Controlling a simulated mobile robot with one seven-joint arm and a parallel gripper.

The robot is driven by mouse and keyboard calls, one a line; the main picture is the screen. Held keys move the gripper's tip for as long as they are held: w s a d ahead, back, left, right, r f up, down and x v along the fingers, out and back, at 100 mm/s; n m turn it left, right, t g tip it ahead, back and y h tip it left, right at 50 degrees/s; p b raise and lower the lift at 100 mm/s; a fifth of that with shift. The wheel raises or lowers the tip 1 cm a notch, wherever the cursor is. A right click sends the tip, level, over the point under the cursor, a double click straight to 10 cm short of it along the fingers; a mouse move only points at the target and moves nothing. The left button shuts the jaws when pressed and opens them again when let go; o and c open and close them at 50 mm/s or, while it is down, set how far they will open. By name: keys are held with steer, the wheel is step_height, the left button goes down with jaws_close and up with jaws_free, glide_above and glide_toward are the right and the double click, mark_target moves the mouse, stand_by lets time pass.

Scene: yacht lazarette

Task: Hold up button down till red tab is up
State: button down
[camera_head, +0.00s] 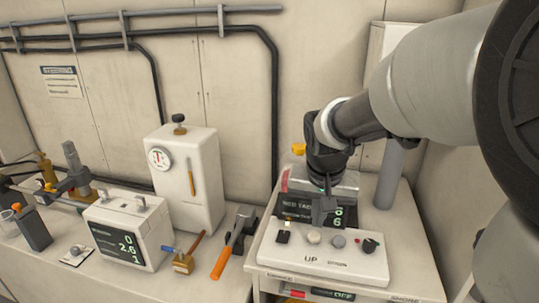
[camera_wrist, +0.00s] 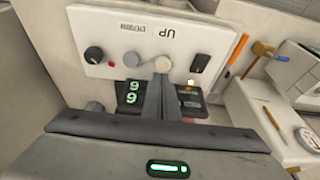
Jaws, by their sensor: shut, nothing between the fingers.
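The white control box (camera_head: 320,262) lettered UP sits on the right-hand bench. A round cream button (camera_head: 314,237) lies above the UP lettering and also shows in the wrist view (camera_wrist: 162,61). A grey button (camera_head: 338,241) is to its right. My gripper (camera_head: 322,220) points down, fingers shut and empty, just behind the cream button. In the wrist view, the fingertips (camera_wrist: 162,75) are right by that button; I cannot tell whether they touch. A red piece (camera_head: 285,181) stands behind, left of my gripper; I cannot tell whether it is the red tab.
A black switch (camera_head: 283,237) and black knob (camera_head: 370,246) flank the buttons. A display (camera_head: 296,212) with green digits is partly hidden by my gripper. An orange-handled tool (camera_head: 221,262) and a meter box (camera_head: 128,235) stand on the left bench.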

mark_target(315, 235)
steer(key=shift+a+f, duration=0.1)
steer(key=shift+f, duration=1.5)
